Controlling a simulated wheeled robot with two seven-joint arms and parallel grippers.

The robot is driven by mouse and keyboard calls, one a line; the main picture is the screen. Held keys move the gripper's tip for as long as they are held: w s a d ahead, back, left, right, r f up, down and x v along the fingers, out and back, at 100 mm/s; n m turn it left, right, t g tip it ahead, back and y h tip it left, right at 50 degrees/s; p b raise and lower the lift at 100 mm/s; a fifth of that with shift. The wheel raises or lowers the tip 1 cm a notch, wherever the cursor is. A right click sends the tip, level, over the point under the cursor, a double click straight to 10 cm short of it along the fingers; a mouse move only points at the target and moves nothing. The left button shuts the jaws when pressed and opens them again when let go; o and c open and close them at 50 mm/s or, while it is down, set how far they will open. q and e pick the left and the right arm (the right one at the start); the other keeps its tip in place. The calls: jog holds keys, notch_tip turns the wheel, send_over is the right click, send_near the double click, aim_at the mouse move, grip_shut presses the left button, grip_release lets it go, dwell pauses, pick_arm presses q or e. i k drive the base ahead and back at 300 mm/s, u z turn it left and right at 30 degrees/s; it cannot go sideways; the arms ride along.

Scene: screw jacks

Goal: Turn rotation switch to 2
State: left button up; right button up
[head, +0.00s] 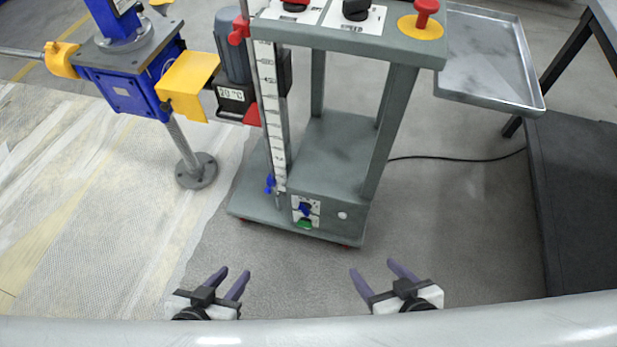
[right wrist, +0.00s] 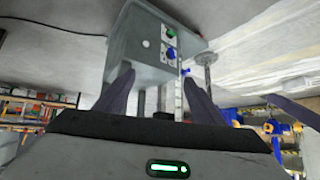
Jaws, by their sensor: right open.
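A grey control stand (head: 337,150) stands in front of me. Its top panel carries a black rotary knob (head: 356,9) and a red knob (head: 295,4), each on a white plate and cut by the frame's top edge. My left gripper (head: 233,274) is open and empty, low in front of the stand. My right gripper (head: 373,267) is open and empty to its right, apart from the stand; its fingers show in the right wrist view (right wrist: 157,85).
A red button on a yellow plate (head: 422,16) sits at the panel's right end. A metal tray (head: 490,60) projects to the right. A blue screw jack (head: 125,80) stands at left. A black cable crosses the floor. Floor before the stand is clear.

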aim_at(303, 222)
jog(key=u, duration=2.2)
jog(key=k, duration=0.65)
jog(key=z, duration=1.1)
